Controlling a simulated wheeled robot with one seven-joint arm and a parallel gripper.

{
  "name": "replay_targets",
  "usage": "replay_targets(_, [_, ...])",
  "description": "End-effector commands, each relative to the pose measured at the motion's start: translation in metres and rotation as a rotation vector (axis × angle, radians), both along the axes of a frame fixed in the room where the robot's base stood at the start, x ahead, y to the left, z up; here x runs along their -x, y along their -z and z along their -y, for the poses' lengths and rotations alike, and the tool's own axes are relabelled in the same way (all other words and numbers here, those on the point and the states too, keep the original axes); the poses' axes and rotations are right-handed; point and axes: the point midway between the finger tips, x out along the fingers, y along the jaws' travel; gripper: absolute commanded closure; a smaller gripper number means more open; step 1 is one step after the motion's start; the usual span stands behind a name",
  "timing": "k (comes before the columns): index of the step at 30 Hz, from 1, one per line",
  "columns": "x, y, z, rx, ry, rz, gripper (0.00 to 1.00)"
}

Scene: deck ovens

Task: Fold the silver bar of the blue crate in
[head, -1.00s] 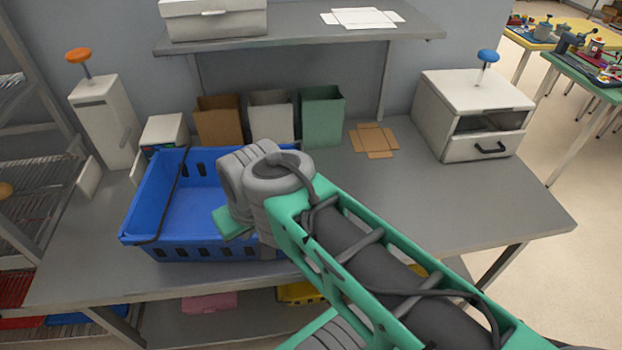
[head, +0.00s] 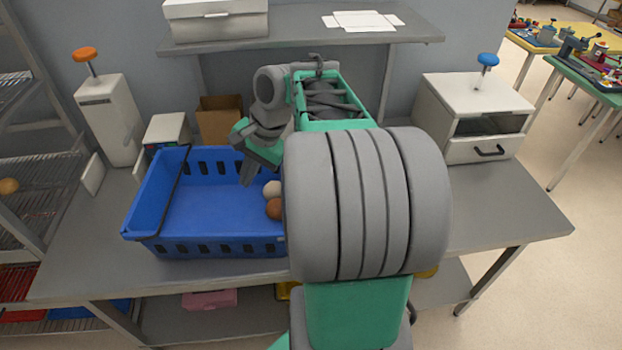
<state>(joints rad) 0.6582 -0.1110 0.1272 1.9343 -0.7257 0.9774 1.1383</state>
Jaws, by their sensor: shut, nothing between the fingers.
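The blue crate (head: 205,249) stands on the grey table, open at the top. A thin dark bar (head: 173,190) runs front to back near its left end, from the back rim to the front left corner; it looks dark rather than silver. A pale round item (head: 272,189) and a brown round item (head: 275,208) lie inside at the right. My gripper (head: 246,182) is shut and empty, pointing down over the back right part of the crate, apart from the bar. My arm hides the crate's right end, so a bar there cannot be seen.
A brown open box (head: 219,121) and a small white device (head: 167,131) stand behind the crate. A tall white dispenser (head: 108,118) is at the left. A shelf (head: 300,37) hangs above the back. A white drawer unit (head: 475,115) stands right; table before it is clear.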

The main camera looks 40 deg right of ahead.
Motion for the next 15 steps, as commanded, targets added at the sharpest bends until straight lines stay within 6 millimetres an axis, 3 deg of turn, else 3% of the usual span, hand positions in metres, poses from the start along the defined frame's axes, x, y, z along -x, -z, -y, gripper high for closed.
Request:
replay_targets(1, [0.002,0.006,0.049,-0.111,0.198,-0.054,1.0])
replay_targets(3, [0.015,0.013,0.103,-0.26,0.445,-0.119,1.0])
replay_targets(6, [0.051,0.025,0.165,-0.435,0.724,-0.202,1.0])
replay_targets(10, [0.09,0.036,0.205,-0.566,0.926,-0.269,1.0])
replay_targets(15, [0.102,0.039,0.213,-0.604,0.982,-0.291,1.0])
